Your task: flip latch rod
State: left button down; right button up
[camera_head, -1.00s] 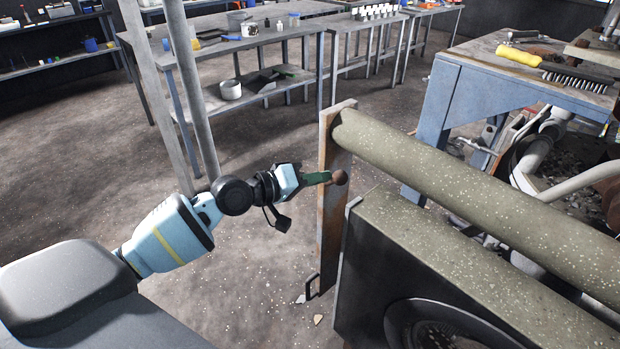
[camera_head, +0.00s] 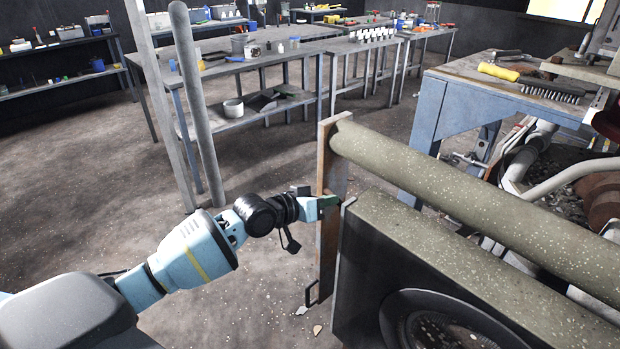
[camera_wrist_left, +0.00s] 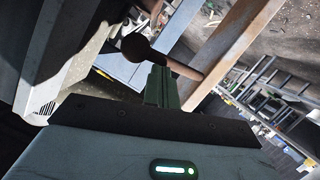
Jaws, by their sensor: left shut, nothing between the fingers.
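The latch rod (camera_wrist_left: 181,67) shows in the left wrist view as a short dark brown rod with a round ball knob (camera_wrist_left: 136,47) at its end. Its other end meets the flat rusty post (camera_wrist_left: 232,45). In the head view the post (camera_head: 330,165) stands upright, but I cannot make out the knob there. My left gripper (camera_head: 335,201) is at the post, close to the corner of the grey machine box. Its green fingers (camera_wrist_left: 161,86) are shut and empty. Their tips are at the rod between knob and post; contact looks likely but is not certain. My right gripper is not in view.
A thick speckled tube (camera_head: 470,195) runs from the post to the right, above the machine box (camera_head: 440,250). A blue workbench (camera_head: 470,105) with a yellow-handled tool and brush stands behind. Two grey poles (camera_head: 197,110) rise at left. The floor left of the post is open.

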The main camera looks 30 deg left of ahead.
pick_arm(q)
jog(key=shift+d+f, duration=0.2)
jog(key=shift+f, duration=0.15)
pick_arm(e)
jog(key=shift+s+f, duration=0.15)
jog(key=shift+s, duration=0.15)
pick_arm(q)
jog(key=shift+f, duration=0.1)
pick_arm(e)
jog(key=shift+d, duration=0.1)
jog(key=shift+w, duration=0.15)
